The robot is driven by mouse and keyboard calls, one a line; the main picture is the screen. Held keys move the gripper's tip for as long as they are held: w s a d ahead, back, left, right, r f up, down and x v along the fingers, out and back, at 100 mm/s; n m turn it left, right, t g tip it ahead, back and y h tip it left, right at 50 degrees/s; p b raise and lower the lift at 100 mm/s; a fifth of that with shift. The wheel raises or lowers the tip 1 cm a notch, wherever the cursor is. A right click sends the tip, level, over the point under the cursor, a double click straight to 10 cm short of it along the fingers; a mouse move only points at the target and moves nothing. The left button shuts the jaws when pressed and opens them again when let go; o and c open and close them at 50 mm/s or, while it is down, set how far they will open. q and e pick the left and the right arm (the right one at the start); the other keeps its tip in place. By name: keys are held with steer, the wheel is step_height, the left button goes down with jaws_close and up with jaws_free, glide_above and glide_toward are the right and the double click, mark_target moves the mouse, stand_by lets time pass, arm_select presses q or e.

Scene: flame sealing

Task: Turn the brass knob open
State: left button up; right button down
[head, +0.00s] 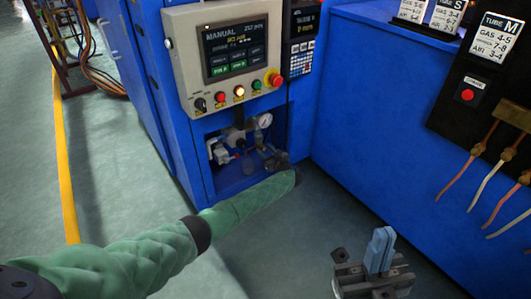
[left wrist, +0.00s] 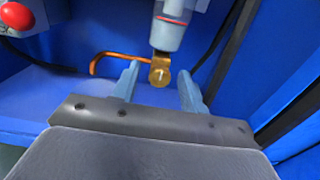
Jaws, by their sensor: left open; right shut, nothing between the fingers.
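The brass knob (left wrist: 160,72) is in the left wrist view, under a grey cylindrical body with a red ring (left wrist: 172,22). A bent copper-coloured pipe (left wrist: 103,57) runs left from near it. My left gripper (left wrist: 158,84) is open, with one finger on each side of the knob and visible gaps on both sides. In the head view my left gripper (head: 276,160) is at the recess in the blue machine, and I cannot make out the knob there. My right gripper (head: 380,250) is shut and empty, pointing up at the lower right.
The recess (head: 232,180) holds a gauge (head: 265,120) and fittings. Above it is a control panel (head: 228,60) with buttons and a red emergency stop (head: 273,78). A blue cabinet (head: 370,120) with hanging tubes (head: 488,185) stands right. A red knob (left wrist: 17,16) shows in the left wrist view.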

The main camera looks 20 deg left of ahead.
arm_select(q)
steer(key=shift+c, duration=0.4)
steer(key=c, duration=0.9)
steer(key=shift+o, duration=0.2)
